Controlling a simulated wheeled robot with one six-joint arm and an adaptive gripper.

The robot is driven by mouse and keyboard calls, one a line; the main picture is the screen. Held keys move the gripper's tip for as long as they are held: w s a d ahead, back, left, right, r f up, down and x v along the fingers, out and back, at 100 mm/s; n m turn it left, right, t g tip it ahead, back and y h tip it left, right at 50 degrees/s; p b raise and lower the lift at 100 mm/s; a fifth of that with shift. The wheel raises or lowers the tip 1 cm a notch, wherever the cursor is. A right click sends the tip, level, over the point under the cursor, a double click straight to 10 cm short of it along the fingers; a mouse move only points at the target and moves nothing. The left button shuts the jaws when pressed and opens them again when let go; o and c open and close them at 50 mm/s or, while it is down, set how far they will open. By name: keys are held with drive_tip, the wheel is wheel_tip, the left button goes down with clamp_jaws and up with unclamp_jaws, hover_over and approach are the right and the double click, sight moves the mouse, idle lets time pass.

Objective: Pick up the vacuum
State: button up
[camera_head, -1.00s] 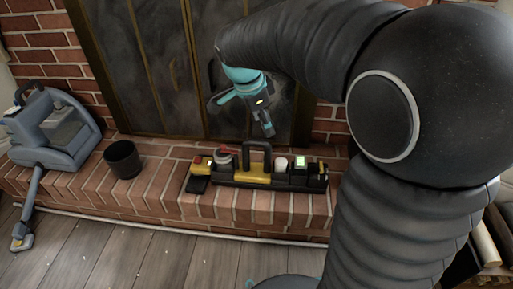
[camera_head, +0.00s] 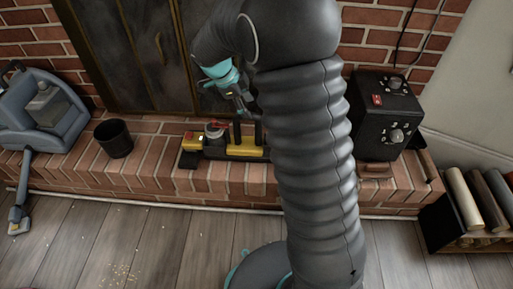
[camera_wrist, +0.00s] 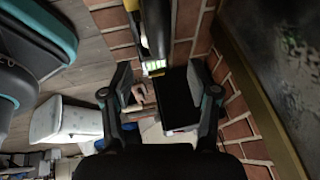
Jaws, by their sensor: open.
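The vacuum (camera_head: 62,112), a blue-grey machine with a clear tank, stands on the brick hearth at the far left of the head view. Its hose runs down to a nozzle (camera_head: 18,215) on the wood floor. My gripper (camera_head: 241,106) is well to the right of the vacuum, above the yellow and black tool caddy (camera_head: 236,151), and partly hidden by my arm. In the wrist view my gripper (camera_wrist: 161,82) has its fingers apart with nothing held between them. I cannot make out the vacuum in the wrist view.
A black bin (camera_head: 114,140) stands between the vacuum and the caddy. A black box with knobs (camera_head: 384,115) sits on the hearth at right, near a rack of rolls (camera_head: 468,212). Metal fireplace doors (camera_head: 150,60) rise behind. Floor in front is mostly clear, with crumbs.

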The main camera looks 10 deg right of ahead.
sight(252, 114)
drive_tip(key=shift+x, duration=3.1)
drive_tip(key=shift+a, duration=0.1)
clamp_jaws()
